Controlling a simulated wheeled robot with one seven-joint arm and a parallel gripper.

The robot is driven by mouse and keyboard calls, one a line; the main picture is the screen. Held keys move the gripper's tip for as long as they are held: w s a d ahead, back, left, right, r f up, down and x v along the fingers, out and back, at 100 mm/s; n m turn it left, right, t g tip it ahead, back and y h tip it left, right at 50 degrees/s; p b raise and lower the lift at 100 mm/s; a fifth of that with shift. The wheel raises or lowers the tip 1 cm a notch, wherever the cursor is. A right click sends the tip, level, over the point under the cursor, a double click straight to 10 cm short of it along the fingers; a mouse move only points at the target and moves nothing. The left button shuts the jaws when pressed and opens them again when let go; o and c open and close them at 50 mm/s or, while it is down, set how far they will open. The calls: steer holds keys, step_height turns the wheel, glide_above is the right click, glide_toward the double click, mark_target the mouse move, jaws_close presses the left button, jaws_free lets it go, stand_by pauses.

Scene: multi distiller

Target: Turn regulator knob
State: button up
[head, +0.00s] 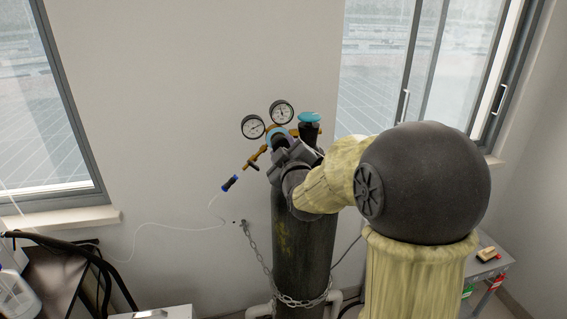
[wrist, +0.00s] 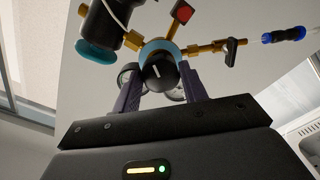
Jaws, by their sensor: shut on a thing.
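The regulator knob (wrist: 158,73) is black with a white mark and sits in front of a blue ring on the brass regulator (wrist: 205,48). My gripper (wrist: 161,82) has one purple-grey finger on each side of the knob and is shut on it. In the head view, my gripper (head: 285,146) reaches the regulator at the top of the dark gas cylinder (head: 303,240); it hides most of the knob there. Two round gauges, a left one (head: 253,127) and a right one (head: 282,111), stand above the regulator.
A teal-topped cylinder valve (head: 309,119) stands close right of my gripper. A brass outlet with a blue-black hose fitting (head: 229,183) sticks out left. A chain (head: 256,254) holds the cylinder near the wall. Windows flank it, and a side table (head: 490,266) stands right.

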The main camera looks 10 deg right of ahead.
steer(key=shift+n+b, duration=0.5)
steer(key=shift+n, duration=0.1)
steer(key=o, duration=1)
steer(key=shift+c, duration=0.2)
steer(key=shift+s, duration=0.1)
steer(key=s+b, duration=0.2)
steer(key=s, duration=1.5)
steer(key=shift+b, duration=0.3)
